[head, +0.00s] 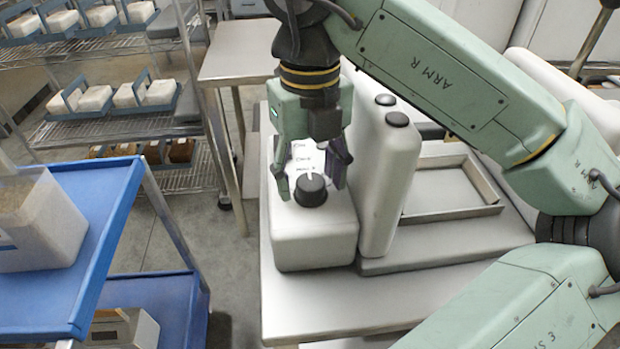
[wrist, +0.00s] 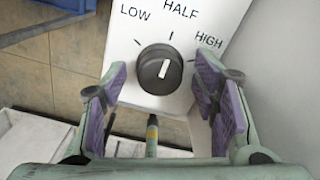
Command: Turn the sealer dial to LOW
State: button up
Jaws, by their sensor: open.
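The sealer dial (head: 311,191) is a round black knob on the white sealer box (head: 315,243). In the wrist view the dial (wrist: 160,69) has a white pointer line aimed roughly at the HALF mark, perhaps slightly toward HIGH. The LOW label is at its upper left, HALF above and HIGH at its upper right. My gripper (head: 312,180) points down over the dial, with open fingers on either side of it. In the wrist view my gripper (wrist: 161,88) shows purple pads with gaps to the dial on both sides.
A tall white container (head: 388,180) stands close on the right of the sealer box. A blue cart (head: 75,225) stands at left, and wire shelves (head: 100,130) with blue holders stand behind.

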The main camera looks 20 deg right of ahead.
jog(key=shift+c, duration=0.5)
jog(key=c, duration=1.1)
